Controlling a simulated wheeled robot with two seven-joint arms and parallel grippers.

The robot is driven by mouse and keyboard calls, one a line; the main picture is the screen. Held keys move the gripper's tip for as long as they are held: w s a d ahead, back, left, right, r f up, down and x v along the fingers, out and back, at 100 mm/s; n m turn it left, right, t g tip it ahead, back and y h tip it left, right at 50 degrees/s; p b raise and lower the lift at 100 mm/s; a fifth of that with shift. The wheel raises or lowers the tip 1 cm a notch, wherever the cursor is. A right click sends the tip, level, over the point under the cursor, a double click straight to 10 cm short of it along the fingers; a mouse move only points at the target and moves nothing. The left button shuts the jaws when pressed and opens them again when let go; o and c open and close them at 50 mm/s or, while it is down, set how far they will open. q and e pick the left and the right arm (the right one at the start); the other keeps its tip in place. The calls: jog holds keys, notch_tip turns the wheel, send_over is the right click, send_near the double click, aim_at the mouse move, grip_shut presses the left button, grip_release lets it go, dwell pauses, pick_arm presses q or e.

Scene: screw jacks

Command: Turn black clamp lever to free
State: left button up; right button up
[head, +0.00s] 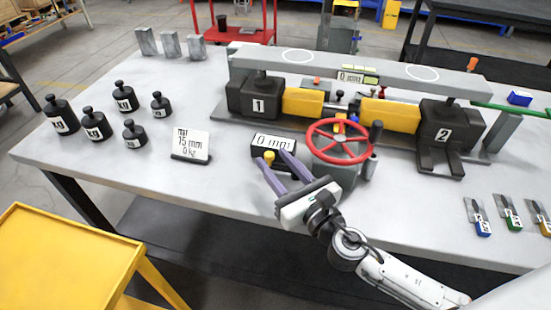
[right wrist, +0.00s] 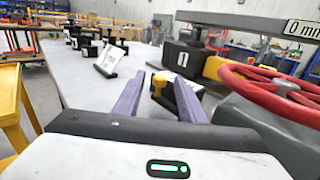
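My right gripper (head: 270,156) is open at the front middle of the bench, its two purple fingers spread and pointing away. In the head view a yellow knob (head: 269,158) on the black display box reading "0 mm" (head: 272,142) shows between the fingertips; it also shows between the fingers in the right wrist view (right wrist: 157,84). I cannot tell whether the fingers touch it. A red handwheel (head: 340,158) stands right of the gripper. A black-topped grip (head: 376,128) rises at its right; I cannot tell whether this is the clamp lever. My left gripper is out of view.
A long grey beam (head: 360,70) spans black jack blocks 1 (head: 257,104) and 2 (head: 444,133) with yellow parts between. Several black weights (head: 95,123) and a card reading "15 mm" (head: 190,145) stand left. Several coloured-handled tools (head: 482,226) lie right. The front left bench is clear.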

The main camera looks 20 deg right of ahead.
jog(key=shift+w, duration=0.25)
jog(key=shift+a, duration=0.1)
grip_shut()
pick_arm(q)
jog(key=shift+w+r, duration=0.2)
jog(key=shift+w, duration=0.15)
